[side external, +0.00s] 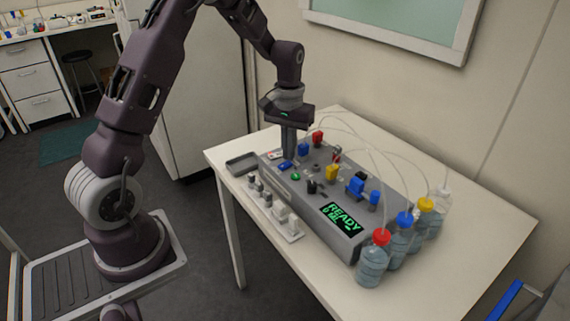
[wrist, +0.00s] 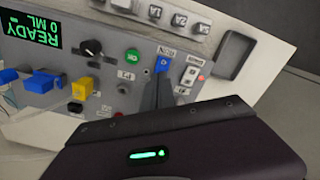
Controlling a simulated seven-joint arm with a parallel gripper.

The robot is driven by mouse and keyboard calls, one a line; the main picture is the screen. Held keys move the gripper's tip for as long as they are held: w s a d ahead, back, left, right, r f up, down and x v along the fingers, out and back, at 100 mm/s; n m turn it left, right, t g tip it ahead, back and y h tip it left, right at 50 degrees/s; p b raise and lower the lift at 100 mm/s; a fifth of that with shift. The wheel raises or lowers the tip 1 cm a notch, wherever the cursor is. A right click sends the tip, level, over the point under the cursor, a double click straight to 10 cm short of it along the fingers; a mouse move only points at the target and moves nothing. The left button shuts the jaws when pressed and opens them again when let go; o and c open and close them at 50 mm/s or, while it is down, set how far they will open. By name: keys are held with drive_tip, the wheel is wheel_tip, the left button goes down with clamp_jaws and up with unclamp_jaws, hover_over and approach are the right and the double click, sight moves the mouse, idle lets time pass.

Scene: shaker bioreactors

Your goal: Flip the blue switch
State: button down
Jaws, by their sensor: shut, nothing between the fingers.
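The blue switch (side external: 285,166) is on the top of the grey control panel (side external: 330,217), between a green button (side external: 295,176) and a white switch (side external: 275,155). My gripper (side external: 289,154) is shut and empty, pointing down just behind the blue switch in the side view. In the wrist view the blue switch (wrist: 163,63) shows just past my fingertips (wrist: 158,82), partly hidden by them. I cannot tell whether the fingers touch it, nor which way it is tipped.
A yellow block (side external: 332,172) and other blue and red parts stand on the panel. Capped bottles (side external: 372,266) with tubes stand at its right end. A grey tray (side external: 242,162) lies at its left. The lit display (side external: 342,217) reads READY.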

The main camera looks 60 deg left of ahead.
sight(288, 163)
drive_tip(key=shift+f, duration=0.75)
drive_tip(key=shift+r, duration=3.55)
drive_tip(key=s+d+r+m+t, duration=0.2)
drive_tip(key=s+d+r, duration=0.35)
drive_tip(key=r, duration=0.35)
drive_tip(key=s+d+r+m+t, duration=0.1)
drive_tip(key=s+d, duration=0.3)
drive_tip(key=s, duration=0.6)
drive_tip(key=s+d+r+m+t, duration=0.2)
drive_tip(key=s+d, duration=0.3)
drive_tip(key=s, duration=0.5)
drive_tip(key=shift+r+m+t, duration=0.25)
drive_tip(key=shift+m+t, duration=0.05)
drive_tip(key=shift+m, duration=0.2)
